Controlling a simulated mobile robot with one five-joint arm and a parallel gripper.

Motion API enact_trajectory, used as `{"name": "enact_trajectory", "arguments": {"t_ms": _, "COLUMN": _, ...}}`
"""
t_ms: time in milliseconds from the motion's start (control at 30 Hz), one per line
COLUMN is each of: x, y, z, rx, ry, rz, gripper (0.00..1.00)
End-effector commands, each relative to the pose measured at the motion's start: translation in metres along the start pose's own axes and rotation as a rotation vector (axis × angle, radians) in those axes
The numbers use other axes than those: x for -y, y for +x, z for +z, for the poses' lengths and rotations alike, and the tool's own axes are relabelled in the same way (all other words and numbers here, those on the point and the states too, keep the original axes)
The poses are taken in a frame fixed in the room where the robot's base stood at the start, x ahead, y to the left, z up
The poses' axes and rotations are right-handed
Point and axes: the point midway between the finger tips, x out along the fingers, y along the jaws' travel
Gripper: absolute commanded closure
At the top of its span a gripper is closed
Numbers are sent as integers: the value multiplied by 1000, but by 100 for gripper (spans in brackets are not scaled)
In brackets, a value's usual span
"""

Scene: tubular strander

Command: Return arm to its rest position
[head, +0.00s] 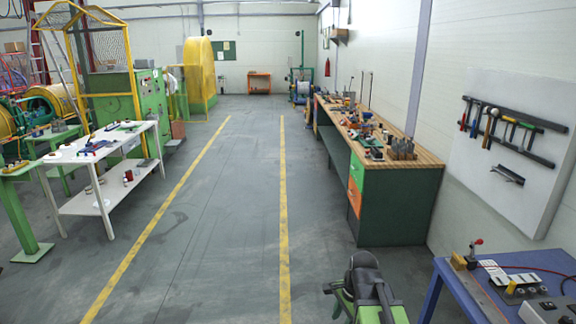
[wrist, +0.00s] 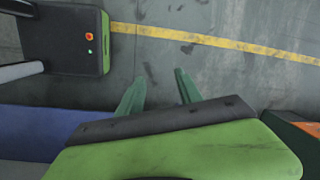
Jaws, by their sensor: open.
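My gripper (wrist: 158,88) shows in the wrist view as two green fingers spread apart, with nothing between them. It points over the bare grey floor (wrist: 160,60) and touches nothing that I can see. In the head view my green and black arm (head: 368,290) stands at the bottom, right of the middle, folded in front of the blue table. The gripper's fingers are hard to make out in the head view.
A blue table (head: 463,295) is close at lower right. A white table (head: 108,222) stands left. The aisle between the yellow lines (head: 283,200) is clear.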

Motion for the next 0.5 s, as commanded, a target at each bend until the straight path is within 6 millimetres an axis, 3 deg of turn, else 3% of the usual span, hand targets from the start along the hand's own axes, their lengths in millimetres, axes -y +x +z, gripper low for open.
{"name": "enact_trajectory", "arguments": {"t_ms": 33, "x": -5, "y": 11, "z": 22, "rx": -11, "ry": -161, "rz": 23, "gripper": 58}}
{"name": "enact_trajectory", "arguments": {"t_ms": 133, "x": -14, "y": 14, "z": 39, "rx": -30, "ry": -455, "rz": 64, "gripper": 58}}
{"name": "enact_trajectory", "arguments": {"t_ms": 300, "x": -34, "y": 9, "z": 31, "rx": -42, "ry": -868, "rz": 132, "gripper": 58}}
{"name": "enact_trajectory", "arguments": {"t_ms": 500, "x": -39, "y": 8, "z": 27, "rx": -20, "ry": -1182, "rz": 167, "gripper": 58}}
